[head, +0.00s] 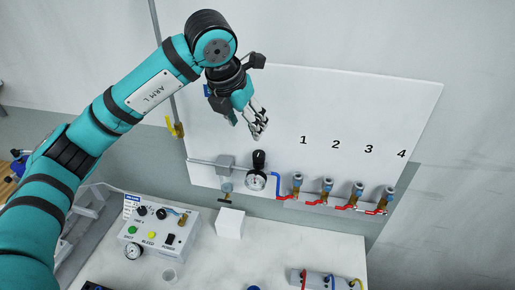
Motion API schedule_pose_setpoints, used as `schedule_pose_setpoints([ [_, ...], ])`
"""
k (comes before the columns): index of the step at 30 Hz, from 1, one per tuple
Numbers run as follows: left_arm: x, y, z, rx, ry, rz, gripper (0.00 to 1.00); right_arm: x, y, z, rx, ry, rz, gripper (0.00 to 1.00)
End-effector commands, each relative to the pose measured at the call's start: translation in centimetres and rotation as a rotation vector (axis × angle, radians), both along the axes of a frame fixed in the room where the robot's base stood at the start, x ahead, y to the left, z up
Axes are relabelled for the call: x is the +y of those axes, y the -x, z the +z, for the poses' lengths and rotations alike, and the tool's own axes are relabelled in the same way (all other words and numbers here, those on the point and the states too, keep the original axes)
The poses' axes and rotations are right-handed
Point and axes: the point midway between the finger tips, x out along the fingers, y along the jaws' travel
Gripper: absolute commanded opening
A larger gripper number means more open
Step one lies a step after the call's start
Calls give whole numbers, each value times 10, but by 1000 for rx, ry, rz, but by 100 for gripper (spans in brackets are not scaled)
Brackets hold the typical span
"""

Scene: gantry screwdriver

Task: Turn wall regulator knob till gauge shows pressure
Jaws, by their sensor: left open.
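The wall regulator with its black knob (259,158) is mounted low on the white wall panel (400,100). Its round gauge (257,181) faces out just below the knob; the needle is too small to read. My left gripper (259,131) is open and empty, with its fingers pointing down just above the knob. A gap shows between the fingertips and the knob in the picture. My right gripper is not in view.
Several valves with red and blue handles (328,188) line the panel to the right, under numbers. A yellow-handled valve (176,128) sits on a pipe at left. A control box (160,228) and a white block (230,223) stand on the bench below.

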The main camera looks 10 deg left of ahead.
Motion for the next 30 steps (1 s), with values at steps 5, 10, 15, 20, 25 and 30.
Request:
schedule_pose_setpoints([
  [5,-5,-14,-35,8,1,0,54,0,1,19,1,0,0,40],
  [10,-10,-27,-69,7,2,-2,54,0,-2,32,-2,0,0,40],
  [15,-14,-39,-99,6,1,-2,54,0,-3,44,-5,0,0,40],
  [20,-16,-46,-118,4,2,-1,54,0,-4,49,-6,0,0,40],
  [25,-17,-49,-126,1,2,-3,54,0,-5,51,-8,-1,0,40],
  [30,-17,-50,-127,0,2,-3,54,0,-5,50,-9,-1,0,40],
])
